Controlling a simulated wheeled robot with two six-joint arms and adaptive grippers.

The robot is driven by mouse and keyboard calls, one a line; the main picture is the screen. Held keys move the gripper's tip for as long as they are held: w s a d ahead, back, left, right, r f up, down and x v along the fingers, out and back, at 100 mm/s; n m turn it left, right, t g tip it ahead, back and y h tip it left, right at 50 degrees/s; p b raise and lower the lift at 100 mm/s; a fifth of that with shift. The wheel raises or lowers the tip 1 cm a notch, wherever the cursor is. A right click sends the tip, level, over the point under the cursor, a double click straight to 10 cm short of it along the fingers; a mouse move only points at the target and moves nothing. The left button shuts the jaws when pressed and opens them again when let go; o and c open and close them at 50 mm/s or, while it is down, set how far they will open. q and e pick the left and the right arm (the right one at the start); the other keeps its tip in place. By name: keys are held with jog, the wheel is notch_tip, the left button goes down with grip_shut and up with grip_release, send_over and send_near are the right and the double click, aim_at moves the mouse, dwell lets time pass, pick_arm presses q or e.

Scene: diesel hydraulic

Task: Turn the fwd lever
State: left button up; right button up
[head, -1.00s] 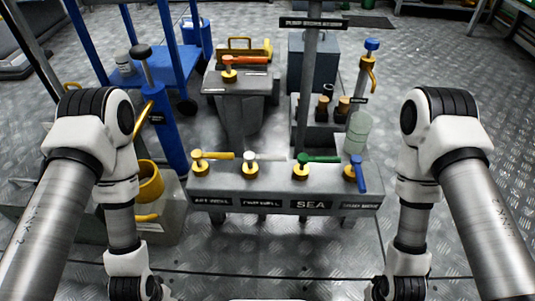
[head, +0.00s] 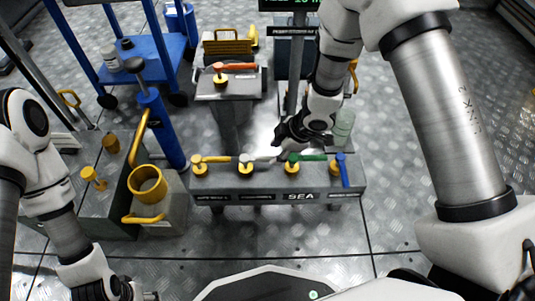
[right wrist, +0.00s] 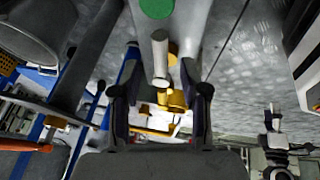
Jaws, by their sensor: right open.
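The fwd lever has a white handle (head: 262,159) on a yellow hub (head: 246,169), second from the left on the grey valve bench (head: 222,184). Its handle points right in the head view. My right gripper (head: 281,140) reaches down over the bench at the handle's free end. In the right wrist view the white handle (right wrist: 160,50) lies between the two open fingers (right wrist: 160,68), with its yellow hub (right wrist: 172,98) beyond. Contact cannot be made out. My left gripper (head: 118,290) is low at the left, away from the bench, its fingers unclear.
A yellow lever (head: 212,159) is on the left; a green lever (head: 308,157) is close on the right, with a blue lever (head: 343,170) past it. A grey pedestal with an orange lever (head: 238,66) stands behind. A yellow cup (head: 147,186) and blue post (head: 162,128) are left.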

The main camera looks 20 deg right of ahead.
aim_at(271, 158)
jog(key=b+x, duration=0.1)
jog(key=x, duration=0.2)
jog(key=shift+w+a+f, duration=0.1)
jog(key=shift+f, duration=0.25)
grip_shut()
